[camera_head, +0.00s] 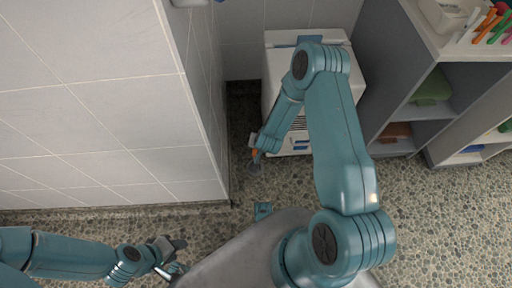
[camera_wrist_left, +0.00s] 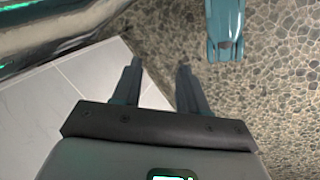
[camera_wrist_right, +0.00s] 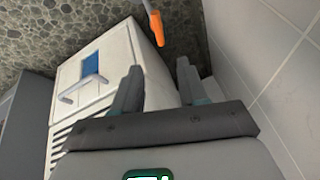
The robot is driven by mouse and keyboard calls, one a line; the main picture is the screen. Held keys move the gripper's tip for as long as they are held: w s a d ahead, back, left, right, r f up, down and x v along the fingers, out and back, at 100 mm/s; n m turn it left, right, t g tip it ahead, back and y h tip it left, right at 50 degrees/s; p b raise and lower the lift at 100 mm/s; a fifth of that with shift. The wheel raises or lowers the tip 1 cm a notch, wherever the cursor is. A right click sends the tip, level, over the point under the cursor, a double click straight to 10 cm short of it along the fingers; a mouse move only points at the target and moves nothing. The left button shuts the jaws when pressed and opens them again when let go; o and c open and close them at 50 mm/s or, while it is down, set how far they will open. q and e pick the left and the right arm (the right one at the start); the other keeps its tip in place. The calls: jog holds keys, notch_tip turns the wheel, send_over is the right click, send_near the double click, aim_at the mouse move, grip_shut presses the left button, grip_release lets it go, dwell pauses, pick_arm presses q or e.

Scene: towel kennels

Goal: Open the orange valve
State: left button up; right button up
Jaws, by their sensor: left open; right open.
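The orange valve handle (camera_wrist_right: 157,28) shows at the top of the right wrist view, on the end of a grey-blue pipe. It is beyond my right fingertips and apart from them. In the head view a small orange bit of the valve (camera_head: 254,152) shows beside my right wrist, partly hidden by it. My right gripper (camera_wrist_right: 159,68) is open with nothing between its fingers; in the head view it is small and hard to make out. My left gripper (camera_head: 180,255) is open and empty at the lower left, over the floor; its fingers also show in the left wrist view (camera_wrist_left: 159,66).
A white cabinet (camera_wrist_right: 105,62) with a handle and blue panel stands close to my right gripper. A tiled wall (camera_head: 110,110) fills the left of the head view. Grey shelves (camera_head: 412,110) stand at the right. Pebbled floor (camera_head: 440,215) is open at the lower right.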

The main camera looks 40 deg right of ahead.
jog(key=b+x, duration=0.4)
jog(key=x, duration=0.7)
jog(key=shift+f, duration=0.3)
pick_arm(q)
jog(key=shift+n, duration=0.3)
jog(key=shift+w+a+f+b, duration=0.1)
jog(key=shift+w+f, duration=0.05)
jog(key=shift+f, duration=0.65)
jog(key=shift+w+a+f+b, duration=0.15)
jog(key=shift+w+f, duration=0.05)
jog(key=shift+f, duration=0.65)
jog(key=shift+w+a+f+b, duration=0.1)
jog(key=shift+w+f, duration=0.05)
jog(key=shift+f, duration=0.65)
pick_arm(e)
jog(key=shift+w+d+f, duration=0.15)
jog(key=shift+w+f, duration=0.25)
jog(key=shift+f, duration=0.15)
